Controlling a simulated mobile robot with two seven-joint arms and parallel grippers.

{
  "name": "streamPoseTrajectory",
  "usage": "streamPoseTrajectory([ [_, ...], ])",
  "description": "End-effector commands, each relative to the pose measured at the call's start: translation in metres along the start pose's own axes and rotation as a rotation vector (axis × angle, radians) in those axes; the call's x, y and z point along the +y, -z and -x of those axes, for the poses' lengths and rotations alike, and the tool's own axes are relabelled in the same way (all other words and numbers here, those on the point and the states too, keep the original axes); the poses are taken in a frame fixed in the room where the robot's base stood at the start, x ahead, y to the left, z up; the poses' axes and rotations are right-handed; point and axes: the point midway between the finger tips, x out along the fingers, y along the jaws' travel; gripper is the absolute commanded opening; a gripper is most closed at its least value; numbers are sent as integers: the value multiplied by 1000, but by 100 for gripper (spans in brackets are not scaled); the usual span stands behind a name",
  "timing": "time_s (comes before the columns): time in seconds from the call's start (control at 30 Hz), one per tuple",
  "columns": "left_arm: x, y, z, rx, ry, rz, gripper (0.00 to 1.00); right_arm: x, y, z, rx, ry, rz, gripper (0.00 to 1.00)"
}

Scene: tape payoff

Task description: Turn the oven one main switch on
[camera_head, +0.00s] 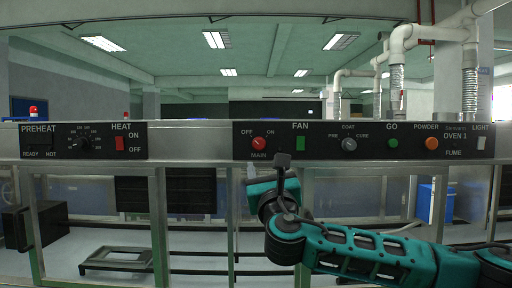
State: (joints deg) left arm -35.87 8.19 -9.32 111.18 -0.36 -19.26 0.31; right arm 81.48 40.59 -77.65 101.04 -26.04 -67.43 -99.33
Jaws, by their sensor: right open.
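The oven one main switch (259,143) is a round red knob on the dark control panel (320,151). OFF and ON are printed above it and MAIN below it. The knob's exact pointer direction is too small to tell. My right gripper (282,162) is in front of the panel's lower edge, just below and to the right of the knob, and appears apart from it. It is open with nothing visible in it; its fingers overlap in this view. My left gripper is out of view.
The panel also carries a green fan switch (300,143), a grey knob (349,144), a green button (393,143), an orange button (432,143) and a light switch (481,143). A second panel (100,141) with a red heat switch (119,143) is at left. Metal posts stand below.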

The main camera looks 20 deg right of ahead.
Motion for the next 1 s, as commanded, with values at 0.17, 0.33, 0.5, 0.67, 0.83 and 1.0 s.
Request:
streamPoseTrajectory([
  [0.17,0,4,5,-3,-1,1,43,0,-2,-32,0,1,-1,57],
  [0.33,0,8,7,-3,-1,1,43,0,-2,-58,0,1,-2,57],
  [0.5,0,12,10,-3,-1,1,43,0,-1,-82,1,1,-2,57],
  [0.67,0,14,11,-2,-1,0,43,1,-1,-97,1,0,-3,57],
  [0.83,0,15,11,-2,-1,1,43,0,0,-105,1,-1,-4,57],
  [1.0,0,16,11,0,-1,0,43,1,0,-107,1,-2,-4,57],
])
